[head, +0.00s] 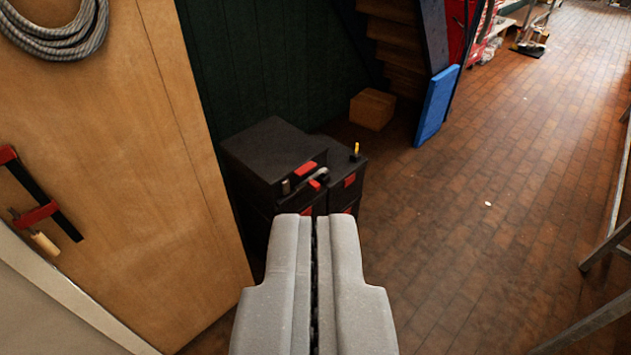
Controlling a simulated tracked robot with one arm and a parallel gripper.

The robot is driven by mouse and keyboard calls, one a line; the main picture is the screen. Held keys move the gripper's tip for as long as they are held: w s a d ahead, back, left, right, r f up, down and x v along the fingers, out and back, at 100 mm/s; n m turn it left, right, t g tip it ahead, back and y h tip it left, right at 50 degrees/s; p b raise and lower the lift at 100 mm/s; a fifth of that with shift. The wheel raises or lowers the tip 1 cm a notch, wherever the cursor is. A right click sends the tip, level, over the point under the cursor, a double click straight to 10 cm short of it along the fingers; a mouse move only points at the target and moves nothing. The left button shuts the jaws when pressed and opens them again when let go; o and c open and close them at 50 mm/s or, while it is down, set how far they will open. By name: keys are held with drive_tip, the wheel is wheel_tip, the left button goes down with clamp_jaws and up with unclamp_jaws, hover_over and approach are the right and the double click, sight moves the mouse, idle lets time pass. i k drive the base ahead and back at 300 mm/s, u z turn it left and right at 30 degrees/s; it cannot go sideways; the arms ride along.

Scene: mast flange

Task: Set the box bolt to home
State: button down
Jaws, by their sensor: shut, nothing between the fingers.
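My gripper (315,217) points forward at the bottom centre, its two grey fingers together and nothing held. I cannot make out a box bolt in this view. The fingertips overlap the lower front of a stack of black cases (270,150) with red latches; I cannot tell the distance between them. Small metal items and a yellow-tipped item (356,150) show on the cases. The gripper hides part of the cases and the floor.
A wooden panel (130,170) stands at the left, with a rope coil (62,45) and a red-and-black clamp (38,212). A brown box (372,109) and a blue board (437,105) stand behind. Metal legs (607,245) are at the right. The brick floor (470,240) is mostly clear.

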sight(310, 181)
drive_tip(key=z, duration=0.55)
drive_tip(key=i, duration=1.95)
drive_tip(key=u, duration=0.3)
